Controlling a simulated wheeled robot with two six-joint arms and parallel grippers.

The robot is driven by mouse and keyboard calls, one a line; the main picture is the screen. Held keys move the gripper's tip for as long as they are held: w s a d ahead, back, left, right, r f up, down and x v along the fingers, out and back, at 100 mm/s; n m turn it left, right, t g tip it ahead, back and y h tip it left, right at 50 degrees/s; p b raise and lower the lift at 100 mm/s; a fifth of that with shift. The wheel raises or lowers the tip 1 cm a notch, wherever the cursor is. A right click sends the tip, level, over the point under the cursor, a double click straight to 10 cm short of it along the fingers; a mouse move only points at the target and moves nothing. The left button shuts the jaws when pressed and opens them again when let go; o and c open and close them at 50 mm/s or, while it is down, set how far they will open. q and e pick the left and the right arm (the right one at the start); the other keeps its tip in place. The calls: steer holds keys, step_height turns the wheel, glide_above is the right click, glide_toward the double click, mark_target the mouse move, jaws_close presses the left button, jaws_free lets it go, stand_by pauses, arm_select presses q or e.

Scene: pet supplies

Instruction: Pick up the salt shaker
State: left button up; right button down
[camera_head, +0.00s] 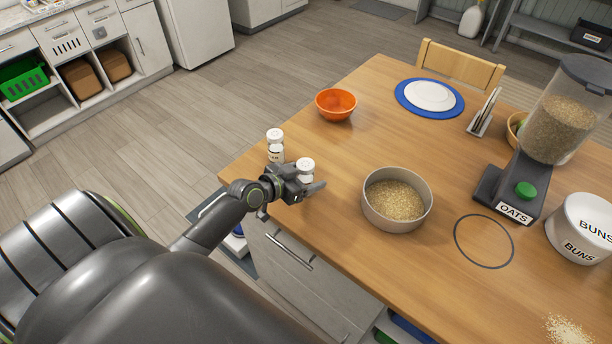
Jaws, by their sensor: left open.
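Two small white-capped shakers stand near the left edge of the wooden table. The farther shaker (275,146) is upright and has a label too small to read. The nearer shaker (306,166) is at my left gripper, and its lower part is hidden by the fingers, so I cannot tell which one is salt. My left gripper (309,186) is open, with its fingers low by the nearer shaker. I cannot tell whether they touch it. My right gripper is not in view.
A bowl of grain (396,205) stands right of the gripper. An orange bowl (336,104) is farther back. An oats dispenser (510,190), a bread bin labelled BUNS (584,229) and a blue-rimmed plate (430,96) are to the right. The table between orange bowl and grain bowl is clear.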

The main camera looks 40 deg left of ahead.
arm_select(q)
steer(key=shift+c, duration=1)
steer(key=c, duration=1)
steer(key=shift+o, duration=0.2)
step_height(320, 180, up, 10)
steer(key=shift+f, duration=0.1)
steer(key=shift+s+d+b, duration=0.1)
steer(key=shift+d+b, duration=0.2)
steer(key=shift+b, duration=0.1)
steer(key=s+d+r+m+g+h+b, duration=0.1)
steer(key=s+d+m+g+h+b, duration=0.4)
steer(key=s+d+m+h, duration=0.3)
steer(key=s+d+b, duration=0.1)
steer(key=s+d, duration=0.2)
steer(key=d, duration=0.1)
steer(key=shift+d+r, duration=0.25)
steer(key=shift+d, duration=0.1)
